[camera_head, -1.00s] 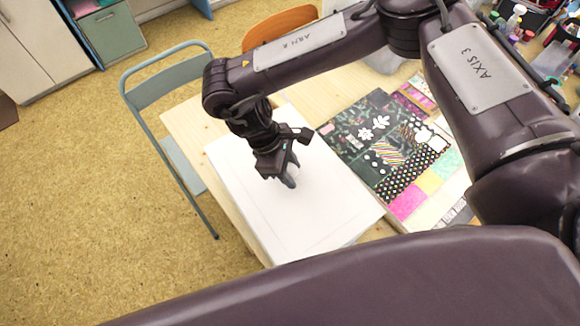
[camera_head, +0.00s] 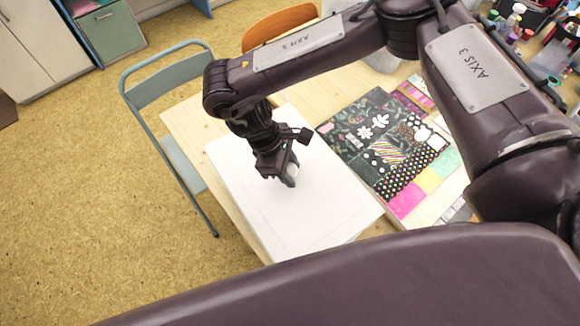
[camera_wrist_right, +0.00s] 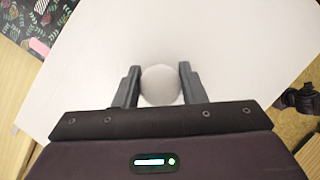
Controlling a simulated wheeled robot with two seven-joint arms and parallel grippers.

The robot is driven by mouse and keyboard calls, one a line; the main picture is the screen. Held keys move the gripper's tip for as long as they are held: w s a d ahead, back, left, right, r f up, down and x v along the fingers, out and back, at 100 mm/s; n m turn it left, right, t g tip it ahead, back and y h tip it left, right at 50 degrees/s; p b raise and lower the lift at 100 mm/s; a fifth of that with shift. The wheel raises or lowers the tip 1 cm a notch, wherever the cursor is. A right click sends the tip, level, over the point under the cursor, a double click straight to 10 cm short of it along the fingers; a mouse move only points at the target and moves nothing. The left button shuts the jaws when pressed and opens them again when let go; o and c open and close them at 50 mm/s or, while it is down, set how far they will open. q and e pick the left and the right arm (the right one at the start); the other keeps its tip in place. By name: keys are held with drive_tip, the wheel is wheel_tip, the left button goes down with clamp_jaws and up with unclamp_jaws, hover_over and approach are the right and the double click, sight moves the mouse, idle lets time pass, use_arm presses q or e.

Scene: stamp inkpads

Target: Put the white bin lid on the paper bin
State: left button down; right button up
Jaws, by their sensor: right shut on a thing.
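The white bin lid (camera_head: 315,205) is a flat white slab with a round knob (camera_wrist_right: 160,85) near its middle. In the head view it lies level over the near left part of the wooden table. My right gripper (camera_head: 288,172) points down at the lid and is shut on the knob; in the right wrist view (camera_wrist_right: 159,84) a finger stands on each side of it. The paper bin cannot be made out; whether it is under the lid is hidden. My left gripper is not in the head view.
Patterned papers (camera_head: 390,150) lie right of the lid. A blue-grey folding chair (camera_head: 150,100) stands left of the table (camera_head: 190,118), and an orange chair back (camera_head: 280,25) is behind it. Bottles and supplies (camera_head: 515,20) crowd the far right.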

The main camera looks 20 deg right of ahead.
drive_tip(key=shift+f, duration=0.45)
idle(0.3)
idle(0.3)
drive_tip(key=o, duration=1.2)
wheel_tip(320, 180, up, 8)
drive_tip(key=p, duration=0.8)
